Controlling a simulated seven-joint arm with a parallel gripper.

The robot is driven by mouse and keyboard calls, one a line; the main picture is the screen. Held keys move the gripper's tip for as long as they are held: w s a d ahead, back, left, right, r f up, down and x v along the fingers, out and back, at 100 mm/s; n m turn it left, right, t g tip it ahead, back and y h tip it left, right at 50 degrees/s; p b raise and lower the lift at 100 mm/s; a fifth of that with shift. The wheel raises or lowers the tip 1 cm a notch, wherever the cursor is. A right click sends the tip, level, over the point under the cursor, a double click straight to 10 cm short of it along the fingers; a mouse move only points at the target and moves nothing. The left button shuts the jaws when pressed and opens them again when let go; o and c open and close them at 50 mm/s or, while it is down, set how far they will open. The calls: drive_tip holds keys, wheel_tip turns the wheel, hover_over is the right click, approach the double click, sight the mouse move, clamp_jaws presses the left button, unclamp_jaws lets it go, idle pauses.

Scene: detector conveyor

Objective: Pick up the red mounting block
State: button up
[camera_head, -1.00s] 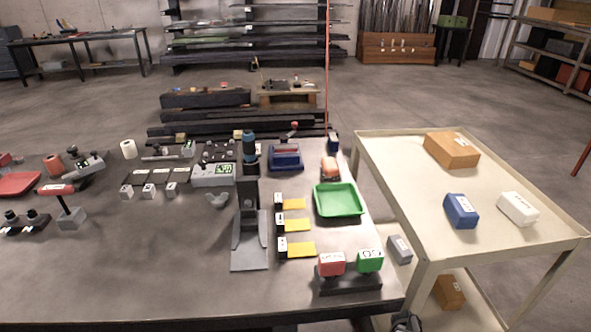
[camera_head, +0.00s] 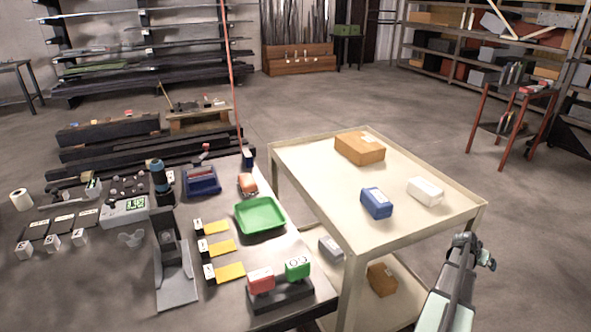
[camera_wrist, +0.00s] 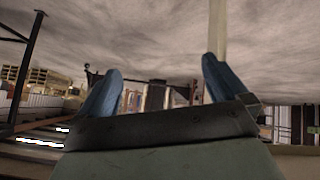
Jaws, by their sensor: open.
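A red block (camera_head: 261,281) sits upright on a black base (camera_head: 281,297) at the table's front right corner. A green block (camera_head: 298,268) with a white label stands beside it on the same base. An orange-red block (camera_head: 248,184) lies farther back near the table's right edge. My gripper (camera_wrist: 162,72) shows in the wrist view with its two blue fingers spread apart and nothing between them. In the head view my arm rises at the bottom right, right of the cart and well apart from the red block. The wrist view shows none of the blocks.
A beige cart (camera_head: 310,215) stands right of the table, carrying an orange box (camera_head: 360,148), a blue block (camera_head: 376,202) and a white block (camera_head: 425,191). A green tray (camera_head: 260,216) lies behind the red block. A grey upright stand (camera_head: 176,285) is to its left.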

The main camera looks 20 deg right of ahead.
drive_tip(key=s+d+r+m+t+h, duration=0.1)
drive_tip(key=s+d+r+m+h, duration=0.2)
drive_tip(key=d+r, duration=0.85)
drive_tip(key=w+r+m+y, duration=0.1)
drive_tip(key=w+r, duration=0.4)
drive_tip(key=r, duration=0.2)
drive_tip(key=w+a+r+n+t+y, duration=0.2)
drive_tip(key=w+a+r+n, duration=0.15)
drive_tip(key=w+a, duration=1.2)
drive_tip(key=w+a+r+n+t+y, duration=0.2)
drive_tip(key=w+a+r+n, duration=0.15)
drive_tip(key=w+a, duration=1.2)
wheel_tip(320, 180, up, 13)
drive_tip(key=n+y, duration=0.7)
drive_tip(key=n, duration=0.4)
hover_over(199, 170)
drive_tip(key=s, duration=0.5)
drive_tip(key=x, duration=1.2)
drive_tip(key=shift+d+f, duration=0.25)
drive_tip(key=shift+f, duration=0.1)
